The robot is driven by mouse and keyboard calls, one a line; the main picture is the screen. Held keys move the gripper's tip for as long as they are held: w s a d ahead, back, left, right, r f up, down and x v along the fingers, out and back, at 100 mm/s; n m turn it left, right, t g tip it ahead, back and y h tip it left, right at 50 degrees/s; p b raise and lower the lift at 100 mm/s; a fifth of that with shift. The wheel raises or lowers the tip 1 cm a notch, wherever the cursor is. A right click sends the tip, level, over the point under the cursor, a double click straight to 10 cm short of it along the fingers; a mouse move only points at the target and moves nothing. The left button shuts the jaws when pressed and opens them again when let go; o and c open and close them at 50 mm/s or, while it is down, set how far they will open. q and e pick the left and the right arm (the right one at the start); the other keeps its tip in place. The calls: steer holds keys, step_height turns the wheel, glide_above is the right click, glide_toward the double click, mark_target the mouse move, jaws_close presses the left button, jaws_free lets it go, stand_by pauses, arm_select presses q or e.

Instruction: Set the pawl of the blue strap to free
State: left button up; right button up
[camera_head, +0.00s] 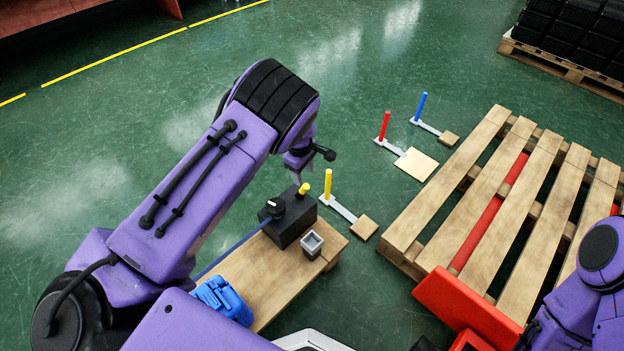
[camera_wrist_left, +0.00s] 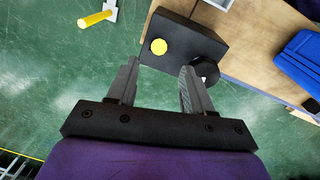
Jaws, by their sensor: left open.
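A black box (camera_head: 289,222) stands on the wooden bench. It has a yellow-topped peg (camera_head: 303,188) and a black round knob (camera_head: 275,207) on it. A thin blue strap (camera_head: 232,249) runs from the box toward the lower left. My left gripper (camera_wrist_left: 158,64) is open and empty beside the box. In the left wrist view the yellow peg (camera_wrist_left: 158,46) shows just beyond the gap between the fingertips, and the black knob (camera_wrist_left: 205,70) is by the right finger. I cannot tell which part is the pawl. My right gripper is out of view.
The wooden bench (camera_head: 288,275) also carries a small grey square cup (camera_head: 312,243) and a blue case (camera_head: 222,299). Yellow, red (camera_head: 385,125) and blue (camera_head: 420,106) posts stand on the green floor. A wooden pallet (camera_head: 440,195) lies at the right.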

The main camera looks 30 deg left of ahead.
mark_target(306, 190)
arm_select(q)
steer(key=shift+w+f, duration=0.1)
steer(key=shift+f, duration=0.15)
steer(key=f+b, duration=0.1)
steer(key=f, duration=0.2)
steer(key=f+b, duration=0.1)
steer(key=f, duration=0.2)
steer(key=f+b, duration=0.1)
steer(key=f, duration=0.3)
steer(key=shift+w+d, duration=0.1)
steer(key=shift+w, duration=0.3)
